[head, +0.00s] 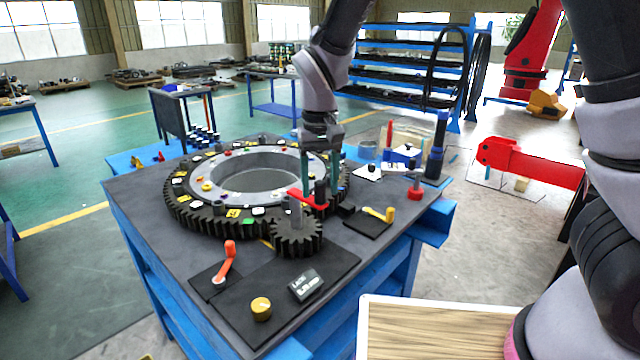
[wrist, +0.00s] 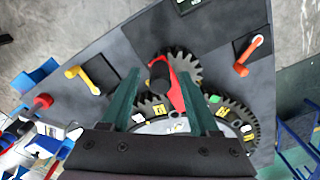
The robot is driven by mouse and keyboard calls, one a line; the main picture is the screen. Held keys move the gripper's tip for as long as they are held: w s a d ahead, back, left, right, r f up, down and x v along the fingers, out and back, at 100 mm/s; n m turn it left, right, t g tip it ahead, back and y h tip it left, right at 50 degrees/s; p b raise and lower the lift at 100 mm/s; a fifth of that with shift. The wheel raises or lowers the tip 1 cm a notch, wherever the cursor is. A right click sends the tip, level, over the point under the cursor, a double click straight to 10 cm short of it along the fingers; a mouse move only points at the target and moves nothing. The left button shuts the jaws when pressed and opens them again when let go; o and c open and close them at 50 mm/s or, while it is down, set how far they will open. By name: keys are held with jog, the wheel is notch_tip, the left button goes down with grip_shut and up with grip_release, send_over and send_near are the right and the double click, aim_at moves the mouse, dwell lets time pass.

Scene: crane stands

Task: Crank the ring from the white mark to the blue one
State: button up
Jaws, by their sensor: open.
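The large dark toothed ring (head: 190,215) lies flat on the table, with small coloured tiles on its top. A white tile (head: 258,211) and a green tile (head: 248,221) show near its front; I cannot make out a blue mark for certain. A small dark gear (head: 297,238) stands at the ring's front edge. A red crank arm (head: 306,199) sits above it with an upright black handle (head: 321,192); the handle also shows in the wrist view (wrist: 158,74). My gripper (wrist: 160,73) points down, open, with its green fingers on either side of the handle, not visibly closed on it.
An orange crank (head: 228,258), a yellow knob (head: 261,308) and a black label block (head: 308,285) sit at the table's front. A yellow-handled crank (head: 380,214) and a red knob (head: 415,187) stand at the right. The front left tabletop is clear.

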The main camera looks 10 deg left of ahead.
grip_shut()
dwell(1.5)
